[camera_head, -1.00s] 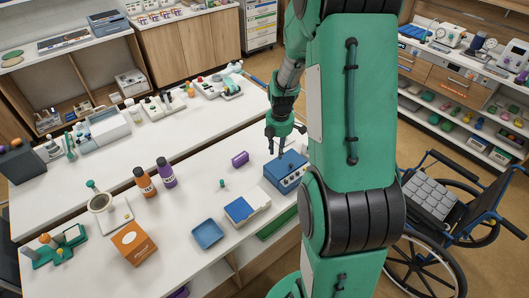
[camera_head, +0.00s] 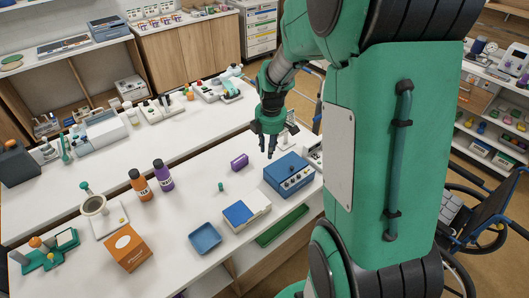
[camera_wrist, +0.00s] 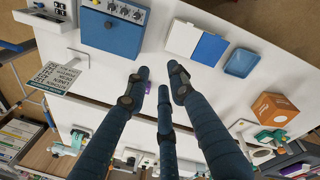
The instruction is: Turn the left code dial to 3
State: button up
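The blue box (camera_head: 288,172) stands on the near white table with a row of small dials (camera_head: 296,180) on its front face. In the wrist view the box (camera_wrist: 113,36) is at the upper left, and its dials (camera_wrist: 124,11) show near the top edge. Which number each dial points to is too small to read. My gripper (camera_head: 270,150) is over the table, just behind and left of the box. In the wrist view my gripper's fingers (camera_wrist: 160,80) are spread, with nothing held between them.
A purple cylinder (camera_head: 239,161) lies left of the box. A white-and-blue case (camera_head: 246,212) and a blue tray (camera_head: 205,238) are nearer the front. A printed sign (camera_wrist: 58,78) stands beside the box in the wrist view. An orange box (camera_head: 127,247) is at the front left.

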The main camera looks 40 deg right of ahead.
jog(key=shift+s+a+r+m+b, duration=0.3)
jog(key=shift+a+r+b, duration=0.25)
jog(key=shift+a, duration=0.15)
jog(key=shift+s+a+r+m+b, duration=0.25)
jog(key=shift+a+r+b, duration=0.2)
jog(key=shift+a, duration=0.25)
jog(key=shift+f, duration=0.1)
jog(key=shift+c, duration=0.2)
jog(key=n+g+p, duration=0.2)
jog(key=n+p, duration=0.1)
jog(key=n, duration=0.6)
send_over(287, 183)
jog(key=w, duration=0.1)
notch_tip(287, 183, down, 13)
jog(key=shift+w+a+f, duration=0.1)
jog(key=shift+w, duration=0.1)
jog(key=shift+f, duration=0.15)
jog(key=f, duration=0.9)
jog(key=s+f, duration=0.1)
jog(key=f, duration=0.3)
jog(key=shift+f+b, duration=0.25)
jog(key=shift+b, duration=0.1)
